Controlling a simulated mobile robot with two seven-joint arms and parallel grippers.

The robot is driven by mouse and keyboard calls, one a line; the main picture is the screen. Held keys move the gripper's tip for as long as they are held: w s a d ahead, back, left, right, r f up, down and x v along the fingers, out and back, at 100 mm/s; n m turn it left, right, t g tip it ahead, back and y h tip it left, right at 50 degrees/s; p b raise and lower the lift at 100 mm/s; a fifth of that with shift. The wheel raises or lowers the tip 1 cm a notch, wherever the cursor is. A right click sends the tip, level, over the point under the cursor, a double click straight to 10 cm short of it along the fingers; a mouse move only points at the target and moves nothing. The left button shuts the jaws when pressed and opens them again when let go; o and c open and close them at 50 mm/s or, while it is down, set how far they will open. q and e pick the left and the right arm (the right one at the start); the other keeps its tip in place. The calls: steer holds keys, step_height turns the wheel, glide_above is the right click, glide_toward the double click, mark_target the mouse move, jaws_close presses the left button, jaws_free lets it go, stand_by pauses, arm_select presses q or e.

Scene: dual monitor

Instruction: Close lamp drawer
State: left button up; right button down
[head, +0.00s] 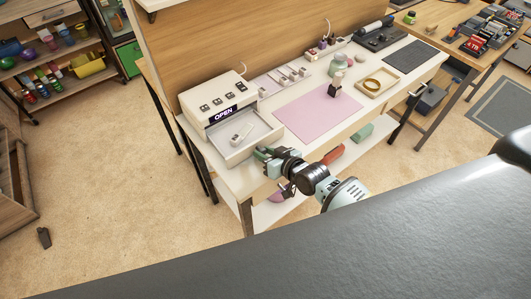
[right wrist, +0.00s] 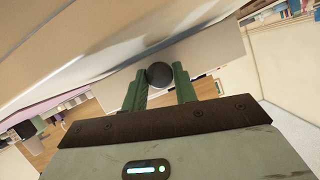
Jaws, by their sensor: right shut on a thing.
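The lamp drawer (head: 270,132) is a white tray pulled out from the white box (head: 203,98) with the word OPEN on it. A small white device (head: 241,133) lies inside the drawer. My right gripper (head: 262,154) is at the drawer's front. In the right wrist view its two green fingers are shut on a dark round knob (right wrist: 159,72) on the drawer front. The knob is hidden behind the gripper in the head view. My left gripper is not in view.
The white desk (head: 237,179) carries a pink mat (head: 315,112), a green jar (head: 338,64) and a small tray (head: 378,82) to the right of the box. A wooden panel (head: 250,40) stands behind. Red and green items lie on the shelf below.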

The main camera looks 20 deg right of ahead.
mark_target(258, 145)
steer(key=w, duration=0.1)
steer(key=w+a+b, duration=0.1)
steer(key=w, duration=0.1)
steer(key=shift+w+a+f, duration=0.15)
steer(key=shift+w+f, duration=0.05)
steer(key=shift+w, duration=0.1)
steer(key=shift+w+a+b, duration=0.1)
steer(key=shift+w+b, duration=0.1)
steer(key=shift+b, duration=0.1)
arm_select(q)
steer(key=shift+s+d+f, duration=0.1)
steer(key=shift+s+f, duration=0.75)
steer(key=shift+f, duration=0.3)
arm_select(e)
steer(key=shift+w+r, duration=0.1)
steer(key=shift+r, duration=0.05)
steer(key=c, duration=1.1)
jaws_free()
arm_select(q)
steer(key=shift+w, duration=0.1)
